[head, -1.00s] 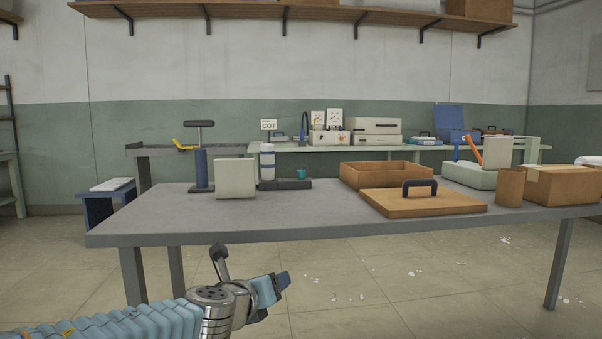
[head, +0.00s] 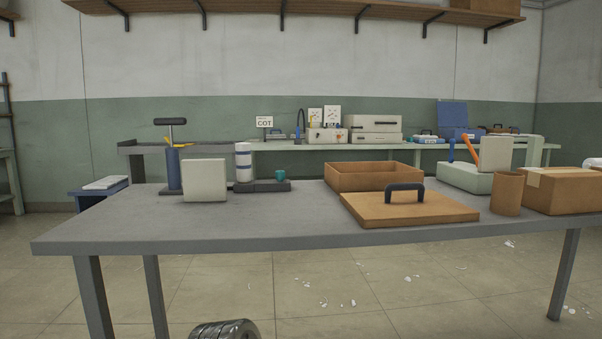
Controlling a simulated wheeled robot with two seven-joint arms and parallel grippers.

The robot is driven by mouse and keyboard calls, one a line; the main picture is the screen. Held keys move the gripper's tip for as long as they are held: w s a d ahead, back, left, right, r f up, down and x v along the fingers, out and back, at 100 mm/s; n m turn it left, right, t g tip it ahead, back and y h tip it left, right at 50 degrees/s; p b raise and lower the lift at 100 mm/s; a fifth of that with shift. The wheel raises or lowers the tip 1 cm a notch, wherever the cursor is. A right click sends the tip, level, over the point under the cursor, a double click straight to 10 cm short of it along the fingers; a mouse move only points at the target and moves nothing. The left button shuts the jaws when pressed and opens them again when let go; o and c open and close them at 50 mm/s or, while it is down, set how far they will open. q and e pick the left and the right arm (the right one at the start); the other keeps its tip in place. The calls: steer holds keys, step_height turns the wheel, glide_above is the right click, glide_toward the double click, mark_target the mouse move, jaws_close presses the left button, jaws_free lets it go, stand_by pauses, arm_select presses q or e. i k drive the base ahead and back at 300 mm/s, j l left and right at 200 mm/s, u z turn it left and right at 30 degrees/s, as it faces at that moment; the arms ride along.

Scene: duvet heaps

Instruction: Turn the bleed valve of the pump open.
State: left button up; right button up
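A blue upright pump (head: 173,170) with a black T-handle stands at the left of the grey table (head: 300,228). A pale square block (head: 205,181) stands in front of it and hides part of its base. To its right, a white cylinder with blue bands (head: 243,163) and a small teal knob (head: 280,175) stand on a dark flat base (head: 262,187). I cannot tell which part is the bleed valve or how it is turned. Neither gripper is in view; only a metal link of my arm shows at the bottom edge.
An open brown box (head: 373,177), a brown lid with a black handle (head: 408,208), a brown cup (head: 508,194), a carton (head: 565,192) and a pale green case (head: 466,178) occupy the table's right half. The table's front left is clear. A bench (head: 300,147) stands behind.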

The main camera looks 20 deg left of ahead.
mark_target(280, 174)
steer(key=i+l+u, duration=0.2)
steer(key=u, duration=0.2)
steer(key=i+l+u, duration=0.2)
steer(key=u, duration=0.2)
steer(key=i+l+u, duration=0.15)
steer(key=l+u, duration=0.25)
